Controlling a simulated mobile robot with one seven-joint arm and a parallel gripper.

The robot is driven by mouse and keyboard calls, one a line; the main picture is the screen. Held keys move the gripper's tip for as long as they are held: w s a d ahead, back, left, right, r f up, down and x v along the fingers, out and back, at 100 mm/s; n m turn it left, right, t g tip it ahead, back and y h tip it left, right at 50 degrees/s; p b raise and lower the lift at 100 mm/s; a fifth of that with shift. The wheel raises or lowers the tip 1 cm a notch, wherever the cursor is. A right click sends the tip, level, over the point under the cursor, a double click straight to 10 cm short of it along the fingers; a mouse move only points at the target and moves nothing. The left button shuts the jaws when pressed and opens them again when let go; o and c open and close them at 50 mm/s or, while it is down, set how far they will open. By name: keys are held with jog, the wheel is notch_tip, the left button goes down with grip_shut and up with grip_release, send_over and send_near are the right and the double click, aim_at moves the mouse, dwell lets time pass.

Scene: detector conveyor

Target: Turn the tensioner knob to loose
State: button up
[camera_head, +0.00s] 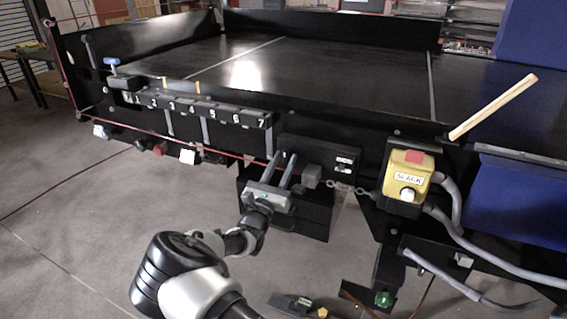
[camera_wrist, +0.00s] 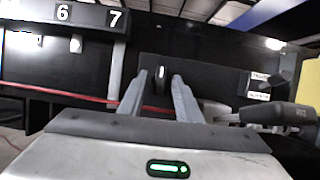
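A small dark knob (camera_wrist: 160,76) with a white vertical mark sits on a black panel (camera_wrist: 208,66), which also shows in the head view (camera_head: 318,151). Two white labels (camera_wrist: 260,86) are right of the knob; their text is too small to read. My gripper (camera_wrist: 160,77) is open, its two fingers pointing at the panel, one on each side of the knob in the wrist view. I cannot tell whether they touch it. In the head view my gripper (camera_head: 283,156) is at the panel's left end, and the knob is hard to make out there.
A grey block (camera_head: 311,176) and chain lead right to a yellow box (camera_head: 407,175) labelled SLACK, with a red top. A red cord (camera_head: 215,151) runs along the conveyor's side. Numbered tabs (camera_head: 205,112) are up left. Grey hoses (camera_head: 480,248) hang at right.

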jog(key=b+v, duration=0.1)
jog(key=v, duration=1.6)
jog(key=shift+s+f, duration=0.15)
jog(key=shift+f, duration=0.05)
